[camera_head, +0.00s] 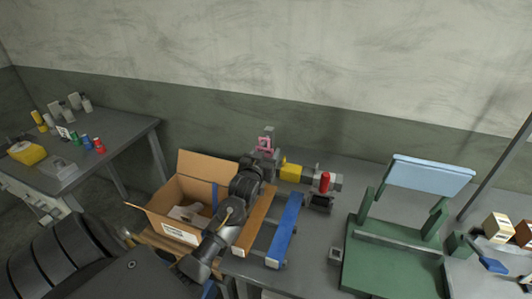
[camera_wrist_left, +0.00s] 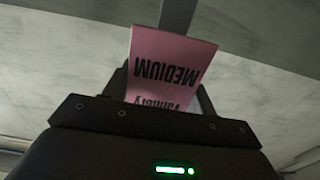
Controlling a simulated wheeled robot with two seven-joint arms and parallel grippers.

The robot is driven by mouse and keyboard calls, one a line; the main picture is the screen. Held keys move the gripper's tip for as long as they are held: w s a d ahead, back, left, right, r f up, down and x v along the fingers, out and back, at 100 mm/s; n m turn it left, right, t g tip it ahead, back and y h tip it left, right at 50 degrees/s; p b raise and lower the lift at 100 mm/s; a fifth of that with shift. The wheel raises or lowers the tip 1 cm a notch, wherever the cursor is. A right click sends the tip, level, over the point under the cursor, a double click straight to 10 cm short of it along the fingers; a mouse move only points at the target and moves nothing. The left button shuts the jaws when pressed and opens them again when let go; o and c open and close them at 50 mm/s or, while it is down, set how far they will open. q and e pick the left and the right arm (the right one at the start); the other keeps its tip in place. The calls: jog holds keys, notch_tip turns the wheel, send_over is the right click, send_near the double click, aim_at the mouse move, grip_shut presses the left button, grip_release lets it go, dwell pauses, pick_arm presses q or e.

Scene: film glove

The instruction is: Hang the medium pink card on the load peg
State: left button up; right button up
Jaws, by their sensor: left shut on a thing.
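The pink card (camera_head: 265,142) is held up at the tip of my left arm, above the back of the middle table. In the left wrist view the pink card (camera_wrist_left: 168,62) shows the word MEDIUM upside down, with a second line of print partly hidden by the gripper. My left gripper (camera_head: 264,150) is shut on the card's lower end. I cannot make out the load peg for certain in either view. My right gripper is not in view.
A yellow and grey device with a red knob (camera_head: 325,181) stands right of my left gripper. An open cardboard box (camera_head: 163,199), orange and blue rails (camera_head: 286,228), and a green stand with a pale blue panel (camera_head: 430,176) are nearby. A side table (camera_head: 118,141) stands left.

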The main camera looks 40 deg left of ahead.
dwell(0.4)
pick_arm(q)
jog(key=o, duration=1)
jog(key=b+v, duration=0.3)
jog(key=v, duration=0.7)
jog(key=shift+s+d, duration=0.2)
jog(key=shift+s, duration=0.15)
